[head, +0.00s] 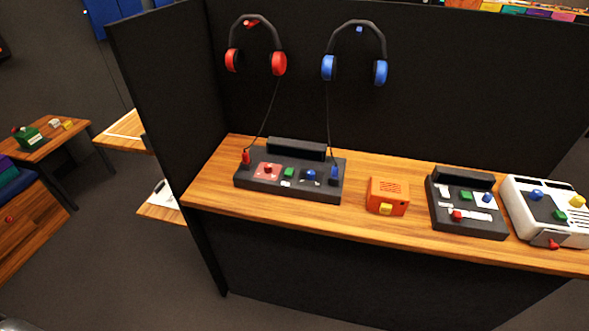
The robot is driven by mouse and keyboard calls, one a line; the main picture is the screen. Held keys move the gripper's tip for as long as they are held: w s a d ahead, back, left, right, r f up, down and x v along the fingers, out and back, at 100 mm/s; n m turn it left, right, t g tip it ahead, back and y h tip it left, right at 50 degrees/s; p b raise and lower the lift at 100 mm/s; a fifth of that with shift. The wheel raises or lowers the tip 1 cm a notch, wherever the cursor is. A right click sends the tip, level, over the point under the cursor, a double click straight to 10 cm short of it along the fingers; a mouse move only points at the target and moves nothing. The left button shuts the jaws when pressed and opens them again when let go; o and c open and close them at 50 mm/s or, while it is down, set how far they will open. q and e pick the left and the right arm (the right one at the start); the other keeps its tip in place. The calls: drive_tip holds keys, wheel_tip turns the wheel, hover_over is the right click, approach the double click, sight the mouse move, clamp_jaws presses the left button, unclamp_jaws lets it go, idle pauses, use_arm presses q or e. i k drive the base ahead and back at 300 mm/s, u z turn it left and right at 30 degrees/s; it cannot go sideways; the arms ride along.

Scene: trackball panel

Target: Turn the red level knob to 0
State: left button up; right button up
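A dark console (247,187) sits on the wooden shelf at the left, with red and blue plugs at its sides. A small red knob (267,169) stands on a red patch on its left part. A green button (288,173) and a blue knob (310,175) are to its right. The knob's pointer and scale are too small to read. A second dark console (468,229) further right also carries a red control (457,215); I cannot tell from looks alone which is the level knob. Neither gripper shows.
Red headphones (279,64) and blue headphones (328,68) hang on the dark back panel, their cords running down to the left console. An orange box (389,190) and a white device (518,205) also stand on the shelf. Dark floor lies in front at the left.

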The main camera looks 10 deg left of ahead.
sight(268, 167)
drive_tip(key=z, duration=2.6)
drive_tip(key=k, duration=0.85)
drive_tip(key=u, duration=1.35)
